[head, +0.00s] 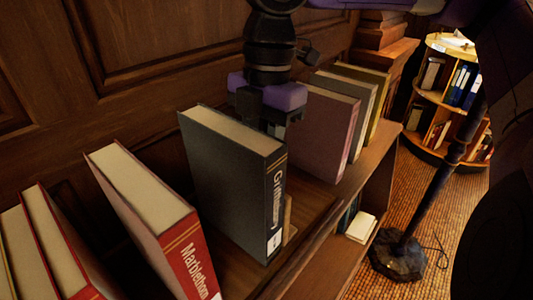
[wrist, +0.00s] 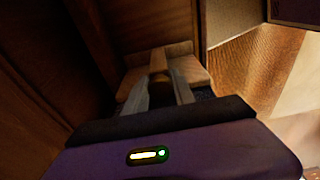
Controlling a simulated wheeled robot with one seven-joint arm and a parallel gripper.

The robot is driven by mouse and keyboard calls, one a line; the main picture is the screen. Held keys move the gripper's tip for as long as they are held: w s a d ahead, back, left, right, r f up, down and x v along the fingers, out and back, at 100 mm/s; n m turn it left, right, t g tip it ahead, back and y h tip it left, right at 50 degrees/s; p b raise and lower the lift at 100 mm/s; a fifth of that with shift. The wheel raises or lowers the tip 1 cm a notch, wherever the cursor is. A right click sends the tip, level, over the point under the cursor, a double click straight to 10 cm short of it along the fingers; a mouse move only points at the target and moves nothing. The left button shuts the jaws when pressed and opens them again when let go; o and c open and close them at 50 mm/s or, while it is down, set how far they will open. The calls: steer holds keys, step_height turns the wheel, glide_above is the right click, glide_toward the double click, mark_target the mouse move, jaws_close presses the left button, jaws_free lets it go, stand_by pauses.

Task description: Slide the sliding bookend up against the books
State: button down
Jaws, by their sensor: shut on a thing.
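The sliding bookend (head: 289,215) is pale wood and mostly hidden behind the dark grey book (head: 229,170); a slim strip shows at that book's right side. In the wrist view the wooden bookend (wrist: 158,62) stands between my fingers. My gripper (head: 270,122), purple and black, points down just behind and right of the dark book; its fingertips are hidden there. In the wrist view my gripper (wrist: 160,88) is shut on the bookend. A red book (head: 150,215) leans to the left of the dark book, with a gap between them. More red-bound books (head: 60,250) lean at far left.
Mauve (head: 325,130), grey (head: 350,105) and olive (head: 377,95) books stand to the right on the wooden shelf (head: 312,205). A panelled wall (head: 130,65) rises behind. A lamp stand (head: 430,195) and a round bookcase (head: 445,100) are at right.

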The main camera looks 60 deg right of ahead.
steer(key=shift+w+a, duration=0.1)
steer(key=shift+a, duration=0.05)
steer(key=shift+w+a+f+b, duration=0.1)
steer(key=shift+w+a+b, duration=0.15)
steer(key=shift+a+b, duration=0.6)
steer(key=shift+w+a+b, duration=0.25)
steer(key=shift+a+b, duration=0.2)
steer(key=shift+a, duration=0.8)
steer(key=c, duration=1)
jaws_free()
steer(key=shift+c, duration=0.2)
step_height(320, 180, up, 10)
steer(key=d+p, duration=0.1)
steer(key=p, duration=0.4)
steer(key=shift+s+d+r+p, duration=0.2)
steer(key=shift+d+p, duration=0.05)
steer(key=shift+p, duration=0.1)
steer(key=shift+f, duration=0.1)
steer(key=f+b, duration=0.1)
steer(key=f, duration=0.2)
steer(key=a+f+b, duration=0.1)
steer(key=f+b, duration=0.1)
steer(key=f, duration=0.1)
steer(key=f+b, duration=0.2)
steer(key=f, duration=0.2)
steer(key=shift+w+a, duration=0.15)
steer(key=shift+w, duration=0.05)
